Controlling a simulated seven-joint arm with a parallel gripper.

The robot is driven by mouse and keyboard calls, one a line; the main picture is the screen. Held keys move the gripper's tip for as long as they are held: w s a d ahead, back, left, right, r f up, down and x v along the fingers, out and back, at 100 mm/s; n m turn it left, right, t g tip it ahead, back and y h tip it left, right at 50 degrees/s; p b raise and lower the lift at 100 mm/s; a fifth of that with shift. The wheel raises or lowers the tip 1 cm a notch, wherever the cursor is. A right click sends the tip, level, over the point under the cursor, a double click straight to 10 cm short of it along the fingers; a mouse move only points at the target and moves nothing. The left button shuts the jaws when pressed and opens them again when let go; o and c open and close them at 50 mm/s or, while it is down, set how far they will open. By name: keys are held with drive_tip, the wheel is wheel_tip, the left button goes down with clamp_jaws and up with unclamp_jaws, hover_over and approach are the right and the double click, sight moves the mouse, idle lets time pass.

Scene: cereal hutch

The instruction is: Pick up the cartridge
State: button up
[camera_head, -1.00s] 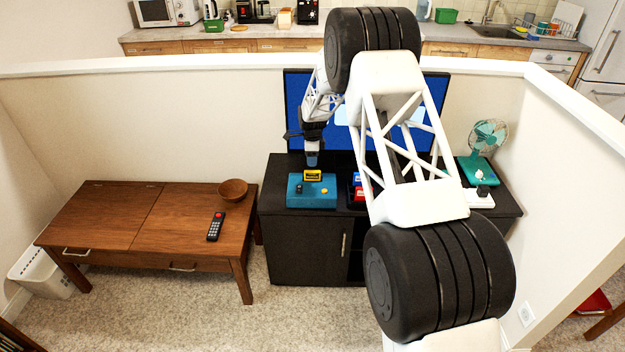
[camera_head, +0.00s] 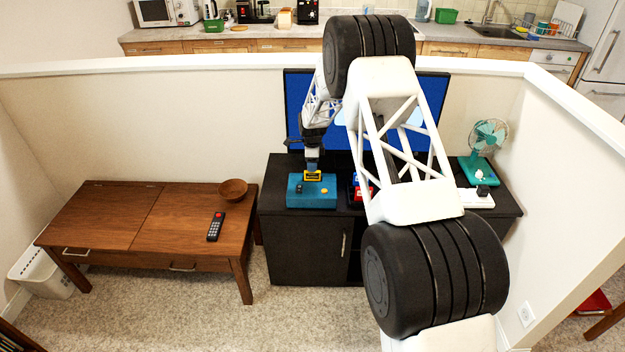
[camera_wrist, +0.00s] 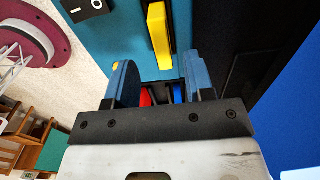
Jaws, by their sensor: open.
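The yellow cartridge (camera_head: 313,176) with a dark label stands upright in the top of the teal console (camera_head: 312,200) on the black cabinet. In the wrist view the cartridge (camera_wrist: 158,35) shows its narrow yellow edge, just beyond my fingertips and roughly in line with the gap between them. My gripper (camera_head: 313,164) is directly over the cartridge in the head view. In the wrist view its two blue fingers are apart (camera_wrist: 161,80), with nothing held between them. Whether a finger touches the cartridge cannot be told.
Red and blue items (camera_head: 361,192) stand right of the console, partly hidden by my arm. A screen (camera_head: 300,105) rises behind the cabinet (camera_head: 290,245). A teal fan (camera_head: 482,165) stands at its right end. A wooden table (camera_head: 120,225) with a bowl and remote is at left.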

sight(312, 178)
drive_tip(key=shift+w+f, duration=0.1)
drive_tip(key=shift+f, duration=2.45)
clamp_jaws()
